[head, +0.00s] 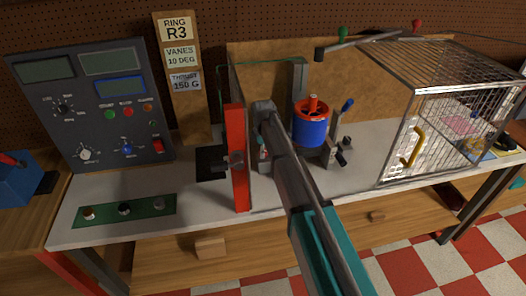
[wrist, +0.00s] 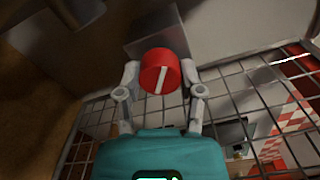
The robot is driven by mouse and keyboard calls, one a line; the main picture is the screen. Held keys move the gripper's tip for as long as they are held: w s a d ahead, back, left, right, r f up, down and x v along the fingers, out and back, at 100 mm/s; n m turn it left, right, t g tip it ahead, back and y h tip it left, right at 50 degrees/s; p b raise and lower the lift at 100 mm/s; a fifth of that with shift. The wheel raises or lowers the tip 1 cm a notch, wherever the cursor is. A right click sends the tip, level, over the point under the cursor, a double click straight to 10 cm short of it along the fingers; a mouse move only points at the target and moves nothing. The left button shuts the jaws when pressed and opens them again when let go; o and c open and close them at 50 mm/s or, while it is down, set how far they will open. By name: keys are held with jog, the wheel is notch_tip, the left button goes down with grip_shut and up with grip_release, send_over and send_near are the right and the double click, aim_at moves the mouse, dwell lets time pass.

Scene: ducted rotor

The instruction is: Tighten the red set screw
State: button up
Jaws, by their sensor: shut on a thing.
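The red set screw (wrist: 161,71) shows in the wrist view as a round red head with a white line across its face, tilted a little from upright. My gripper (wrist: 160,76) has one finger on each side of the head and is shut on it. The screw's shank and its seat are hidden behind the head. In the head view my arm reaches across the bench front to the rig, and the screw between my fingers cannot be made out there.
A blue cylinder with a red top (head: 311,125) stands right of my arm. A red upright (head: 236,160) stands close on its left. A wire cage (head: 440,110) with a yellow handle is at right. A control panel (head: 95,105) and a green strip with knobs (head: 124,209) are at left.

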jog(key=m, duration=0.5)
jog(key=shift+m, duration=0.3)
jog(key=m, duration=0.5)
jog(key=shift+m, duration=0.3)
jog(key=o, duration=1.2)
jog(key=shift+c, duration=0.2)
jog(key=shift+n, duration=0.5)
